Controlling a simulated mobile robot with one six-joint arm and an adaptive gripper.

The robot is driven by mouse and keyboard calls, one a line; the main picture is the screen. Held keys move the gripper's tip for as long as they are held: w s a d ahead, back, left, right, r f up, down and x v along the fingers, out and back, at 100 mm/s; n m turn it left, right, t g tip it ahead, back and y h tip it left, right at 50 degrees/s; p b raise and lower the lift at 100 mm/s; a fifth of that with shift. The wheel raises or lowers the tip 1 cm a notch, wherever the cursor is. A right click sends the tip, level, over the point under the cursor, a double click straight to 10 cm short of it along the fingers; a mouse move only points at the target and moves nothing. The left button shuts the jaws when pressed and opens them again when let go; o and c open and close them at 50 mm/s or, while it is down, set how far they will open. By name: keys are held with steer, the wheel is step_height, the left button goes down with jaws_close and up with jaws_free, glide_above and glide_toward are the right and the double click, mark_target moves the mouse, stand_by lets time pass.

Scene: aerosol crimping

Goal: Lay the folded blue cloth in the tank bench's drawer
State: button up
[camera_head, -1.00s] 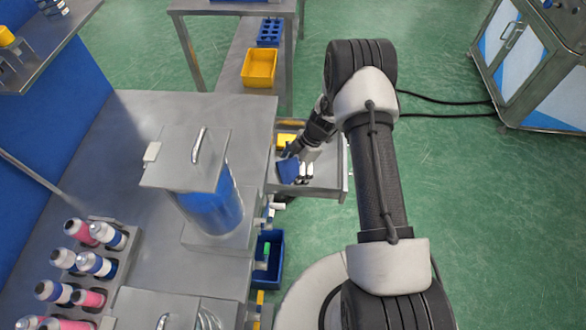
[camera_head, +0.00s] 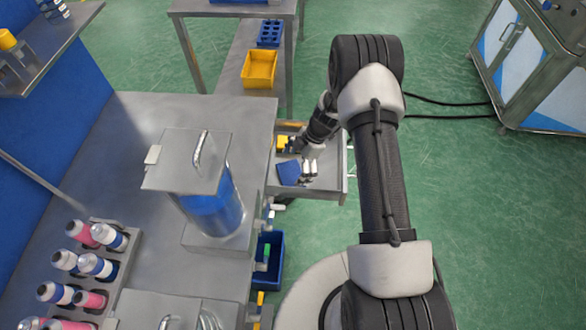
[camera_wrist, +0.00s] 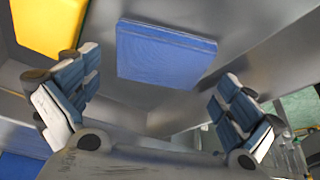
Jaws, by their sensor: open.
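The folded blue cloth (camera_head: 289,172) lies in the open drawer (camera_head: 327,190) of the tank bench. In the wrist view the cloth (camera_wrist: 163,54) lies flat on the drawer's grey floor, between and beyond the fingers. My gripper (camera_head: 308,170) is just right of the cloth in the head view. In the wrist view my gripper (camera_wrist: 160,108) has its two fingers spread wide, with nothing between the pads. A gap shows between the cloth and each finger.
A yellow item (camera_head: 283,143) lies in the drawer behind the cloth and shows at the wrist view's upper left (camera_wrist: 50,25). A lidded tank (camera_head: 212,205) stands on the bench (camera_head: 120,120). A blue bin (camera_head: 270,260) hangs below the drawer at the bench's side.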

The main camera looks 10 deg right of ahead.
step_height(320, 180, up, 19)
steer(key=d+m+p, duration=0.2)
steer(key=d, duration=0.1)
steer(key=s+a+r+m+t+h, duration=0.1)
steer(key=s+r+m, duration=0.25)
steer(key=r, duration=0.45)
steer(key=s+a+r+m+t+h, duration=0.1)
steer(key=s+r+m, duration=0.1)
steer(key=s+r, duration=0.35)
steer(key=s+r+m+t+h, duration=0.1)
steer(key=s+r+m, duration=0.4)
steer(key=s, duration=0.4)
steer(key=s+r+m+t+h, duration=0.1)
steer(key=s+r+m+t, duration=0.1)
steer(key=s+r+m, duration=0.4)
steer(key=s, duration=0.4)
steer(key=shift+s+a+r, duration=0.15)
steer(key=shift+s, duration=0.1)
steer(key=shift+m, duration=0.25)
